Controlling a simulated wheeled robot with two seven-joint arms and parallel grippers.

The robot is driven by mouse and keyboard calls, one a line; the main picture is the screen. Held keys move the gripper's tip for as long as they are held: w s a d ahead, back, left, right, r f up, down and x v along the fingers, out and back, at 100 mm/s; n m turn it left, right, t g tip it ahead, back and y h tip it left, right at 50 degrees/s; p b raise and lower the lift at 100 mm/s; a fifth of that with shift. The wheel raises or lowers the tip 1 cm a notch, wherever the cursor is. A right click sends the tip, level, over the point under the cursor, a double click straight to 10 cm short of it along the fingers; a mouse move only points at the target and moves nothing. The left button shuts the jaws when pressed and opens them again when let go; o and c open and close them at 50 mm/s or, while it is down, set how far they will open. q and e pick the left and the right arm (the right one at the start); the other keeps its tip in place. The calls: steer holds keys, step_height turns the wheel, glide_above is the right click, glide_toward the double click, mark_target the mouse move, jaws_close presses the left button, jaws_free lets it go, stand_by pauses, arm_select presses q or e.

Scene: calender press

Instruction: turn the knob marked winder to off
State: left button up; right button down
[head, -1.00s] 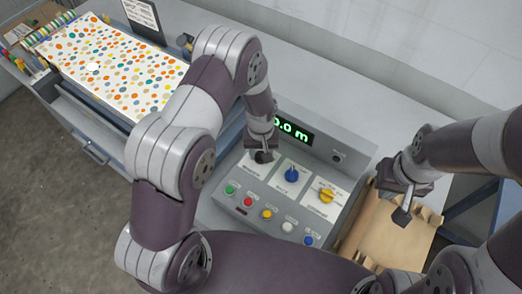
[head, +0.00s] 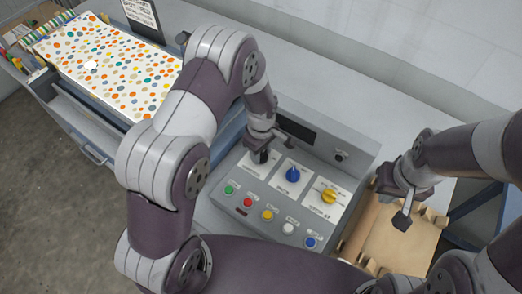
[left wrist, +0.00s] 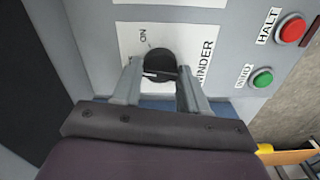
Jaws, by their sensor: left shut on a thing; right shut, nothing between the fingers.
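The winder knob is a round black knob (left wrist: 160,62) on a white plate marked WINDER and ON in the left wrist view. In the head view the dark knob (head: 262,157) is at the left of the row of three knobs, partly under my gripper. My left gripper (head: 262,147) is down at this knob. Its two fingers (left wrist: 160,85) stand on either side of the knob, shut on it. A pale line crosses the knob between the fingers; the OFF mark is not visible. My right gripper (head: 402,215) is shut and empty, right of the panel.
A blue knob (head: 293,174) and a yellow knob (head: 328,197) sit beside it. Several coloured buttons (head: 267,215) line the panel's front. The display (head: 296,129) is dark.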

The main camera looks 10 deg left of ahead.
mark_target(262, 153)
arm_select(q)
steer(key=shift+n, duration=0.8)
steer(key=o, duration=1.1)
steer(key=shift+d, duration=0.1)
steer(key=shift+w+r+b, duration=0.1)
steer(key=shift+r+b, duration=0.3)
steer(key=shift+r, duration=0.15)
steer(key=shift+r+b, duration=1.3)
steer(key=shift+r, duration=4.55)
